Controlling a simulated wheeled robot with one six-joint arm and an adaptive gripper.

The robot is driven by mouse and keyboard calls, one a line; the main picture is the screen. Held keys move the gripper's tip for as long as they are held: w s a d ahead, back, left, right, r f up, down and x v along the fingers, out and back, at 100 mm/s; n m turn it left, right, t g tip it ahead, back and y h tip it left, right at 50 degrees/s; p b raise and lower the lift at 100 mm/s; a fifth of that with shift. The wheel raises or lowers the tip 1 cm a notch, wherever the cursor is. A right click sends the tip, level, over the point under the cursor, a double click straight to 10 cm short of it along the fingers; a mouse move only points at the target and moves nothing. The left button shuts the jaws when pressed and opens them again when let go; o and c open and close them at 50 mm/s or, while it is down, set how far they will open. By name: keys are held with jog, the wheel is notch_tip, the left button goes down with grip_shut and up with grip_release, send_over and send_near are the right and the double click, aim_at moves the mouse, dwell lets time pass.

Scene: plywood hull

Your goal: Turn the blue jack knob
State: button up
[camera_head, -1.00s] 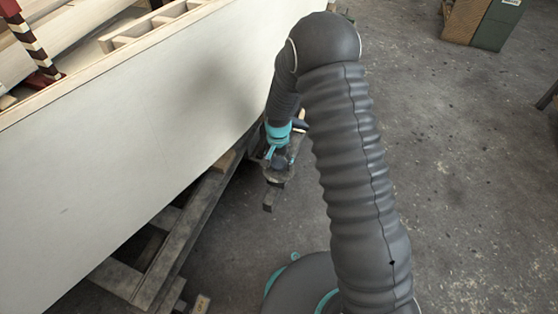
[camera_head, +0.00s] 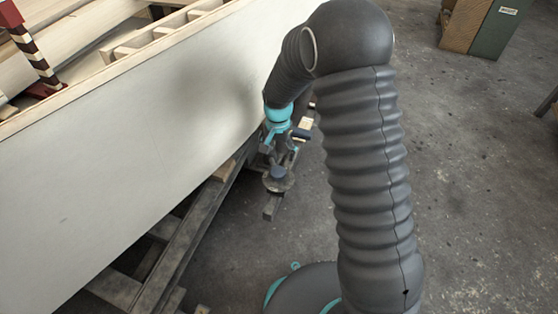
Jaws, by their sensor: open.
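The blue jack knob (camera_head: 278,173) is a small dark blue cap on top of a grey-brown jack (camera_head: 273,187), beside the lower edge of the pale hull. My gripper (camera_head: 281,157) is dark with a teal wrist and points down just above the knob. Its fingers are open, and the knob shows below their tips. I cannot tell whether a finger touches the knob. The jack's lower part shows as a short bar reaching toward the floor.
The plywood hull (camera_head: 120,150) fills the left side and stands close to my gripper. Wooden timbers (camera_head: 180,245) lie under it.

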notch_tip(320, 180, up, 2)
dwell(0.7)
jog(key=s+d+r+n+t+p, duration=0.1)
jog(key=s+d+r+t, duration=0.1)
jog(key=s+d+r, duration=0.3)
jog(key=s+d+r+n+t+p, duration=0.1)
jog(key=s+d+r, duration=0.5)
jog(key=s+r, duration=0.7)
jog(key=s+d+r+n+t+p, duration=0.2)
jog(key=s+d+r, duration=0.3)
jog(key=s+r, duration=0.4)
jog(key=shift+s+d+r+t+p, duration=0.2)
jog(key=shift+s+r+t+p, duration=0.3)
jog(key=shift+r, duration=1.8)
